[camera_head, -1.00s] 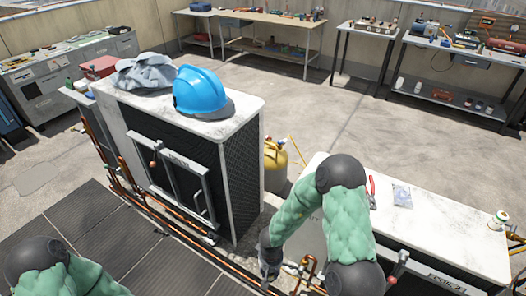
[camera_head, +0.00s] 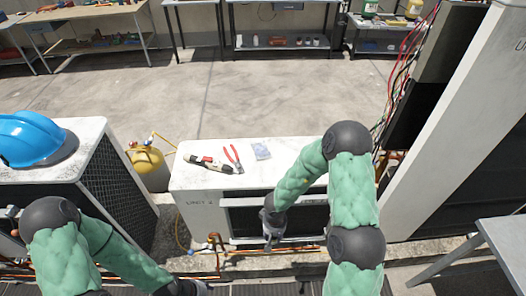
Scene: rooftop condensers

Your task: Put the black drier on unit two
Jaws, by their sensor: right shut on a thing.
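My right gripper (camera_head: 270,236) is in front of this unit's dark front panel, above the copper pipes (camera_head: 232,252). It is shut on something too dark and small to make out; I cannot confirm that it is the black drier. My left arm comes in at the lower left. Its gripper (camera_head: 192,287) shows only partly at the bottom edge, and its fingers cannot be judged.
On the unit's top lie a red, black and white tool (camera_head: 211,164), red-handled pliers (camera_head: 233,158) and a clear bag (camera_head: 261,151). A blue helmet (camera_head: 32,138) sits on the left unit. A yellow cylinder (camera_head: 149,170) stands between units. A tall cabinet (camera_head: 455,125) blocks the right.

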